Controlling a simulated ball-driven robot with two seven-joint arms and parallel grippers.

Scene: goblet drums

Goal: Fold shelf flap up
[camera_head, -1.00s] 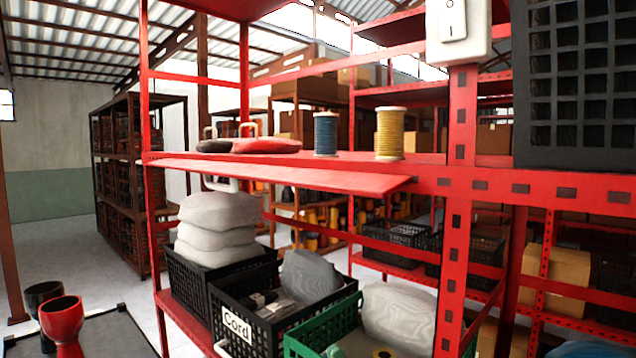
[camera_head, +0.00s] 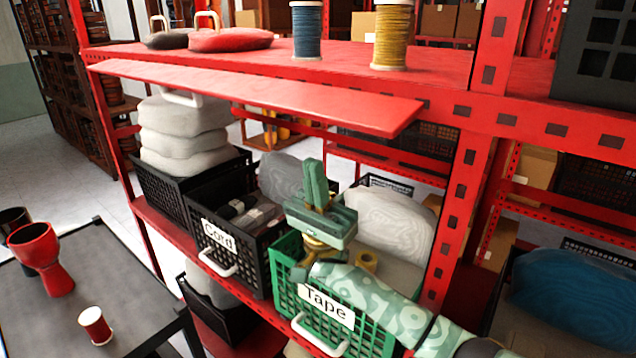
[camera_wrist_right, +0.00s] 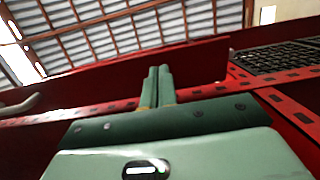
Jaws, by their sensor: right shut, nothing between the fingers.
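The shelf flap (camera_head: 260,92) is a long red panel along the front of the upper red shelf. It sticks out from the shelf edge, and a white handle (camera_head: 182,98) shows beneath it. My right gripper (camera_head: 315,180) is green, with its two fingers together, empty and pointing up. In the head view it is below the right part of the flap, over the green crate. In the right wrist view the shut fingers (camera_wrist_right: 157,85) stand in front of the red flap (camera_wrist_right: 100,85); I cannot tell whether they touch it. My left gripper is out of view.
Below stand a black "Cord" crate (camera_head: 219,238) and a green "Tape" crate (camera_head: 345,325), with grey sacks behind. Blue (camera_head: 307,30) and yellow (camera_head: 392,36) spools sit on the upper shelf. A red upright (camera_head: 455,215) is right of my gripper. A dark table (camera_head: 95,290) holds goblet drums.

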